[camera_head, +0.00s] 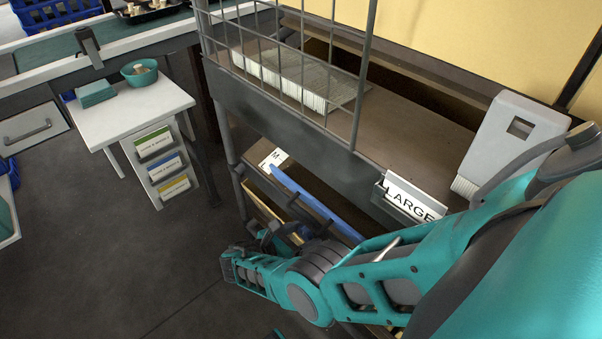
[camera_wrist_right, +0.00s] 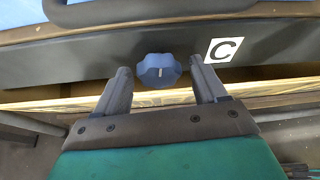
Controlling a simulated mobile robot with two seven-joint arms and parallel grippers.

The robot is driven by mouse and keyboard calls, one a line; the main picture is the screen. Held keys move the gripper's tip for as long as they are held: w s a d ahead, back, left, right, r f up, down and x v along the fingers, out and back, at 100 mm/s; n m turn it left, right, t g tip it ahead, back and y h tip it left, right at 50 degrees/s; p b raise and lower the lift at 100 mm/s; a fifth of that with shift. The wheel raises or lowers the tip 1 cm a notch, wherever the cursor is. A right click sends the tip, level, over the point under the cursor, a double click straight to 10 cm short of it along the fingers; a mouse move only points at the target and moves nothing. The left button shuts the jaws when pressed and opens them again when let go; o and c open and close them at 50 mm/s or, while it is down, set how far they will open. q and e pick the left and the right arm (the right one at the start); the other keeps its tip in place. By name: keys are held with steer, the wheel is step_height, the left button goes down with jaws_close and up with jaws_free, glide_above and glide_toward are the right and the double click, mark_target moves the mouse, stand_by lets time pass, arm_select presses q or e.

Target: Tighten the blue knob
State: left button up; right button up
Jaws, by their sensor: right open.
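The blue knob (camera_wrist_right: 159,72) shows in the right wrist view on a dark panel, just left of a white card marked "C" (camera_wrist_right: 223,50). It has a lobed edge and a short, nearly upright white mark on its face. My right gripper (camera_wrist_right: 162,84) is open, with one finger on each side of the knob in the picture. I see no finger clearly touching it. My left gripper is not in view.
A shelf unit (camera_head: 290,115) with a wire mesh guard and a "LARGE" label (camera_head: 413,199) stands close above my right arm. A wooden edge (camera_wrist_right: 60,104) runs below the knob. A white side table (camera_head: 125,112) stands left, with open floor before it.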

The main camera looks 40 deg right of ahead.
steer(key=shift+c, duration=0.3)
steer(key=c, duration=1)
steer(key=shift+t, duration=0.3)
steer(key=shift+m+t+p, duration=0.4)
steer(key=shift+m+p, duration=0.05)
steer(key=shift+m, duration=0.45)
steer(key=shift+m+t, duration=0.4)
steer(key=shift+s+m+t, duration=0.1)
steer(key=shift+m+t, duration=0.4)
steer(key=shift+m, duration=0.4)
